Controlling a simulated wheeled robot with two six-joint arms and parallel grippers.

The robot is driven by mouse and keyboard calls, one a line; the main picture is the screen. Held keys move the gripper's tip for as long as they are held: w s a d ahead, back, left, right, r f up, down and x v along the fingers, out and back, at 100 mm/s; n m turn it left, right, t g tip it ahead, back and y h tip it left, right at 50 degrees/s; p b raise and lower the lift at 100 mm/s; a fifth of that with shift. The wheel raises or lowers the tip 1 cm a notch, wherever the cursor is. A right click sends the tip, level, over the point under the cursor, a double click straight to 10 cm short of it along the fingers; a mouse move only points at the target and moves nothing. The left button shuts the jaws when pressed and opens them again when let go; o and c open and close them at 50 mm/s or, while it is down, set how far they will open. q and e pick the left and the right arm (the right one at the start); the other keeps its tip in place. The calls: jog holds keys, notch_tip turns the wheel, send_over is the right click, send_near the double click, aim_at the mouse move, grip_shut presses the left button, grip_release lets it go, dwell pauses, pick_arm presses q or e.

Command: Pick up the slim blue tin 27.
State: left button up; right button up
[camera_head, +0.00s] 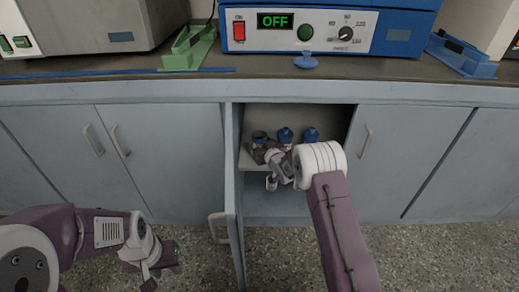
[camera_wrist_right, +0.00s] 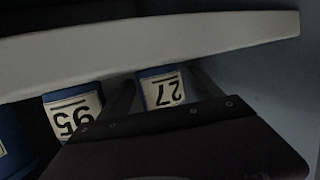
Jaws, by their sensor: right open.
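The blue tin 27 (camera_wrist_right: 162,90) has a white label and appears upside down in the right wrist view. It sits between the two fingers of my right gripper (camera_wrist_right: 165,92), which is open; I cannot tell whether either finger touches it. In the head view my right gripper (camera_head: 262,155) reaches into the open cabinet, in front of the leftmost blue tin (camera_head: 260,136), which appears to be tin 27. My left gripper (camera_head: 163,268) hangs at the lower left, away from the cabinet; its jaw opening is unclear.
Another blue tin (camera_wrist_right: 73,115), labelled apparently 56 upside down, stands beside tin 27. Two more tins' tops show, a middle one (camera_head: 285,134) and a right one (camera_head: 311,134). The pale shelf (camera_head: 335,158) carries them. The open cabinet door (camera_head: 234,190) stands left of my right arm.

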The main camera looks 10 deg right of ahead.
jog(key=shift+w+r, duration=0.1)
jog(key=c, duration=1.5)
